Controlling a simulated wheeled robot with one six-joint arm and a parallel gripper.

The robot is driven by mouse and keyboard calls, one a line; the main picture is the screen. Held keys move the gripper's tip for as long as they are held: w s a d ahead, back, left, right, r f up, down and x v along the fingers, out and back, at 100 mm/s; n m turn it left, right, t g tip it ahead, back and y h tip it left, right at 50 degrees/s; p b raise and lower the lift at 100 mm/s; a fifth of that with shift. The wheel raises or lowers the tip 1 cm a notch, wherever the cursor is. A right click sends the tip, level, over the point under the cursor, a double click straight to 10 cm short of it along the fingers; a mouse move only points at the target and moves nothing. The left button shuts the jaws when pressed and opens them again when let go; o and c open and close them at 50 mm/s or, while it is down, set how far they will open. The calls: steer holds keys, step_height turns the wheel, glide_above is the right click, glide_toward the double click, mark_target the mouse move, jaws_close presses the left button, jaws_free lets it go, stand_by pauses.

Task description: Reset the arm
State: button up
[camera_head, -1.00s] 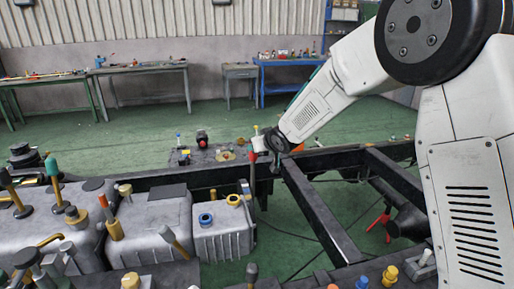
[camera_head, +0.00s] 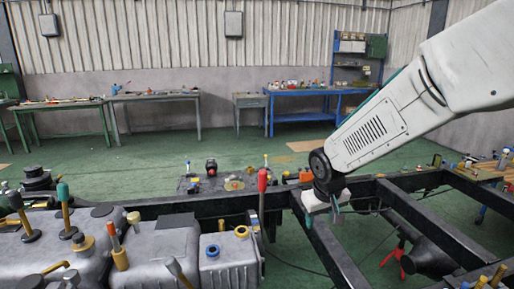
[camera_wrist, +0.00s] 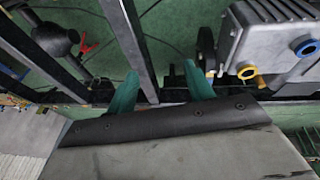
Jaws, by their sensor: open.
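My arm reaches in from the right in the head view. My gripper (camera_wrist: 160,88) shows two green fingers spread apart in the wrist view, with nothing between them. In the head view my gripper (camera_head: 324,212) hangs over the dark chassis frame (camera_head: 335,250), near the crossing of its beams. Whether the fingers touch the frame cannot be told. A grey tank (camera_head: 228,262) with a blue ring and a yellow ring stands to the left of my gripper. A red-topped lever (camera_head: 262,182) rises between the tank and my gripper.
Grey metal housings with several coloured knobs and levers (camera_head: 64,192) fill the lower left. A red stand (camera_head: 393,258) is below the frame at right. Workbenches (camera_head: 155,98) and a blue bench (camera_head: 300,92) line the back wall.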

steer(key=s+d+r+m+g, duration=0.1)
steer(key=s+d+r, duration=0.2)
steer(key=s, duration=0.7)
steer(key=s+d+r+m, duration=0.1)
steer(key=s+d+r, duration=0.2)
steer(key=s, duration=0.8)
steer(key=s+d+r+m+g, duration=0.1)
steer(key=s+d+r, duration=0.2)
steer(key=s, duration=0.8)
steer(key=shift+s+r+g+y, duration=0.2)
steer(key=shift+r+g+y, duration=0.15)
steer(key=shift+r, duration=0.5)
